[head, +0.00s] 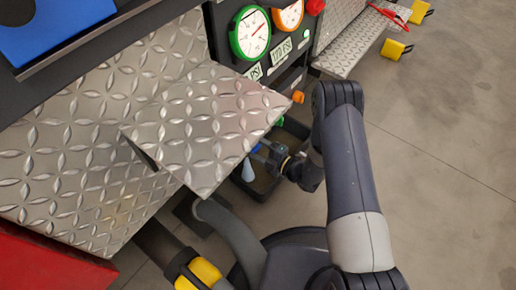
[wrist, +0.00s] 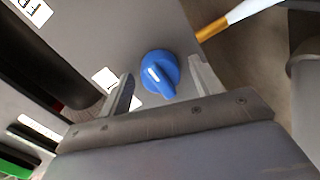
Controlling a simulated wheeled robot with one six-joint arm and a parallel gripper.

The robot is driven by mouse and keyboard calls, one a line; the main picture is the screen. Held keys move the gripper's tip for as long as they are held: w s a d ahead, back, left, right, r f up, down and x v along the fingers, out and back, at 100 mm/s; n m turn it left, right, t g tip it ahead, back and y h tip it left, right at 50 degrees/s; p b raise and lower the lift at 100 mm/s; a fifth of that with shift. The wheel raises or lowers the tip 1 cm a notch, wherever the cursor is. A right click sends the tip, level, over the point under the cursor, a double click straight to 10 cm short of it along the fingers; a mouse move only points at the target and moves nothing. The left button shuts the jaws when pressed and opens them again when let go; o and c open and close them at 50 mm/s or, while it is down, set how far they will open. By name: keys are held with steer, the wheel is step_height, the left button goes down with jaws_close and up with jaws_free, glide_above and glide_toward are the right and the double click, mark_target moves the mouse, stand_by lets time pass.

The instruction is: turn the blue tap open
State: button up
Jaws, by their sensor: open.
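The blue tap (wrist: 160,72) is a round knob with a raised grip bar, set on a grey panel in the wrist view. My gripper (wrist: 163,82) is open, with one finger to the left of the knob and one to the right. The knob lies between the fingers in the picture; I cannot tell whether they touch it. In the head view my gripper (head: 272,150) is under the edge of the tread-plate shelf, partly hidden. A small bit of blue (head: 256,149) shows beside it there, and I cannot tell whether it is the tap.
A tread-plate shelf (head: 205,125) juts out above my gripper. The panel holds a green-rimmed gauge (head: 250,33), an orange-rimmed gauge (head: 289,14) and a red knob (head: 315,6). A dark pipe (wrist: 60,70) runs left of the tap. Open floor (head: 440,130) lies to the right.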

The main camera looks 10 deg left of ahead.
steer(key=shift+d, duration=0.15)
steer(key=p+v, duration=0.3)
steer(key=v, duration=0.7)
steer(key=shift+s+d, duration=0.2)
steer(key=shift+s, duration=0.05)
steer(key=b+x, duration=0.3)
steer(key=x, duration=0.8)
steer(key=shift+d+r, duration=0.1)
